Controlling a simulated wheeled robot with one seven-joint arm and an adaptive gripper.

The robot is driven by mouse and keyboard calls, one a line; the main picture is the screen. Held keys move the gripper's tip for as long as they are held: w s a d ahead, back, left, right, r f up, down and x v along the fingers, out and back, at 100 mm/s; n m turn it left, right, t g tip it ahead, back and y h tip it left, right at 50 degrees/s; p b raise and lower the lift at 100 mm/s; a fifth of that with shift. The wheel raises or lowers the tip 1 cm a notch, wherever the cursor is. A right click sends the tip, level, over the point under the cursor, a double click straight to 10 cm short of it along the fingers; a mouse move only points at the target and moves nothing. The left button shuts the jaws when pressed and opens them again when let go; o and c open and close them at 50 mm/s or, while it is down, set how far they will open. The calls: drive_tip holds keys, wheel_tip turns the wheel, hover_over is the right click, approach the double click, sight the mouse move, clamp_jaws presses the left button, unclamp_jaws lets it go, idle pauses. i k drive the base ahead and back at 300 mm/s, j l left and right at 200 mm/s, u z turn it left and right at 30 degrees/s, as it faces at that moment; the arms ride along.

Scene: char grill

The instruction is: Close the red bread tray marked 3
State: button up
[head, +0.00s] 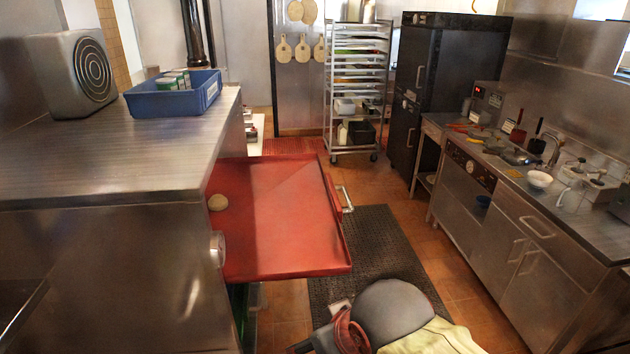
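The red bread tray (285,225) is pulled out from the left steel counter (120,255) and reaches over the floor to the right. It is a wide, shallow tray with a low rim. A metal handle (346,199) is on its right front face. My gripper does not show in this view.
A dark floor mat (375,245) lies right of the tray. A grey rounded object (395,312) and yellow cloth (435,338) are at the bottom. A blue bin (172,100) stands on the counter. A steel worktop (560,205) lines the right; tiled floor between is mostly open.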

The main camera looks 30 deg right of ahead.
sight(282, 218)
drive_tip(key=i+l, duration=0.15)
drive_tip(key=l, duration=0.3)
drive_tip(key=i+l+u, duration=0.1)
drive_tip(key=l, duration=0.35)
drive_tip(key=i+l+u, duration=0.1)
drive_tip(key=l, duration=0.35)
drive_tip(key=i+l, duration=0.15)
drive_tip(key=l, duration=0.3)
drive_tip(key=i+l+u, duration=0.1)
drive_tip(key=l, duration=0.35)
